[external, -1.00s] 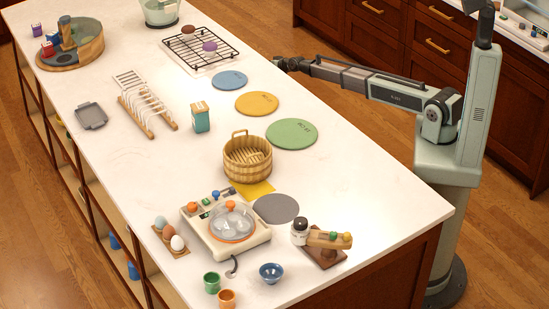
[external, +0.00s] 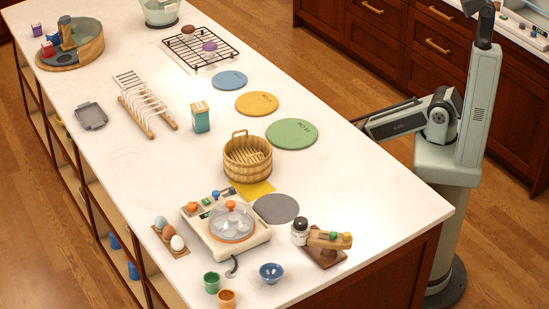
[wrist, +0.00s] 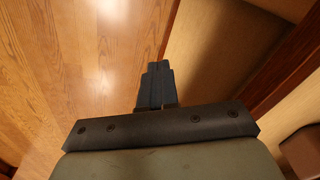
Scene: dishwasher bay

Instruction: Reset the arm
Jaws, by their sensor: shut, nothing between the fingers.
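My gripper (wrist: 155,85) shows in the wrist view with its dark fingers shut together and nothing between them. It points toward the wood floor (wrist: 85,75), beside a wooden cabinet panel (wrist: 215,60). In the external view my arm is folded back beside the right side of the white counter (external: 340,180). The gripper itself is hidden there, behind and below the counter's edge.
On the counter are green (external: 291,133), yellow (external: 256,103) and blue (external: 229,80) round mats, a wooden bucket (external: 247,165), a black wire rack (external: 201,50) and an egg cooker (external: 226,235). Brown drawers (external: 430,50) stand behind my arm.

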